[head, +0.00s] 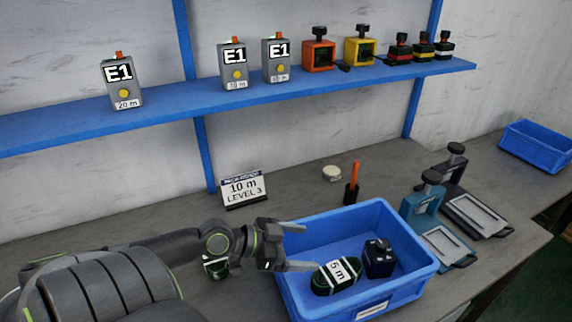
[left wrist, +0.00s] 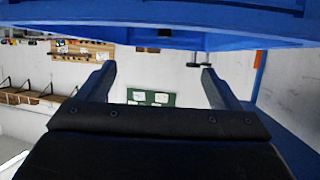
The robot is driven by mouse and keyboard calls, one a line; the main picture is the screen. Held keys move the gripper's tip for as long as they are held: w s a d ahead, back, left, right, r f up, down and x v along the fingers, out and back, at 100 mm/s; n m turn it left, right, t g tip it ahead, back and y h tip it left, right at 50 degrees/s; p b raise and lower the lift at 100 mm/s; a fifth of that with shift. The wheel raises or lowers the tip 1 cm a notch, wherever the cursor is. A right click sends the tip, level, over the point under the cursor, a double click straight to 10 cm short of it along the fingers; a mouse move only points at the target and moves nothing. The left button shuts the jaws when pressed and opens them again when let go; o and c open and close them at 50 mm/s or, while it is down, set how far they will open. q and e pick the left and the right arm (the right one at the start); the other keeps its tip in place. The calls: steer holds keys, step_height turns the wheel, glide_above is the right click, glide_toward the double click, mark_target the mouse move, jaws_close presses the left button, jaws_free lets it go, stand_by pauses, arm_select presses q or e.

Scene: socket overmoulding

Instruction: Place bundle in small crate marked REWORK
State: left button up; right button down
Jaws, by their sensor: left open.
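A dark green cable bundle (head: 337,277) with a white "5 m" label lies in the large blue crate (head: 417,287), left of a black device. My left gripper (head: 309,247) is open and empty at that crate's left side, its fingers pointing toward the bundle. The left wrist view also shows its spread fingers (left wrist: 157,75) with nothing held between them. Another dark green bundle (head: 215,266) is partly hidden by my left wrist on the bench. A smaller blue crate (head: 541,146) stands at the far right; no REWORK marking is readable. My right gripper is not in view.
The black device (head: 379,258) sits in the large crate. Teal (head: 425,205) and dark (head: 453,174) clamp fixtures stand to its right. A "10 m LEVEL 3" sign (head: 244,189) and an orange-handled tool (head: 352,185) stand behind. A blue shelf (head: 170,108) runs above.

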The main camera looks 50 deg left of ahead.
arm_select(q)
steer(key=shift+v, duration=1.75)
